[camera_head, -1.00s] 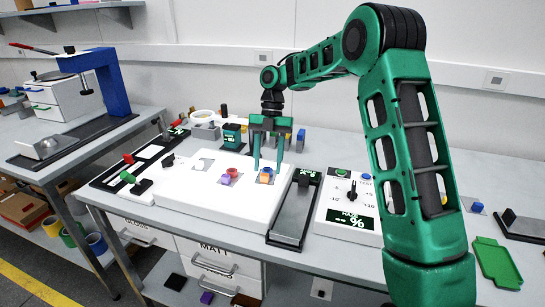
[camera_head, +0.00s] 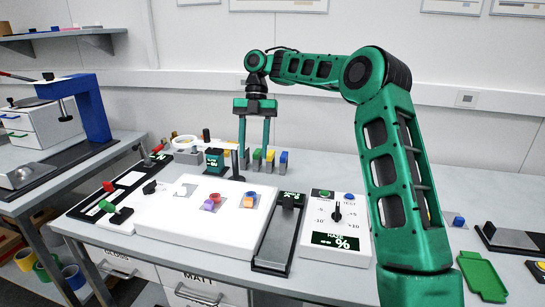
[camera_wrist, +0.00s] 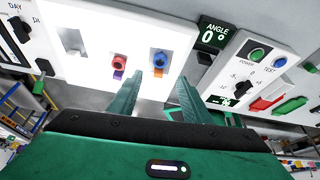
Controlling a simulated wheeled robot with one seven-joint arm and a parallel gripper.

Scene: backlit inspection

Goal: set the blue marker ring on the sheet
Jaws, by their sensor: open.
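The blue marker ring (camera_head: 251,193) sits at an orange block on the right part of the white panel; it also shows in the wrist view (camera_wrist: 160,58). A red ring (camera_head: 215,197) sits to its left at a purple block. A pale grey square (camera_head: 185,190) lies further left on the panel; I cannot tell whether it is the sheet.
The white panel (camera_head: 160,222) covers the middle of the bench. A dark angle gauge strip (camera_head: 272,246) and a haze meter (camera_head: 335,225) stand to its right. Dark switch strips lie left. Several coloured blocks stand behind the panel. A green tray (camera_head: 481,276) lies far right.

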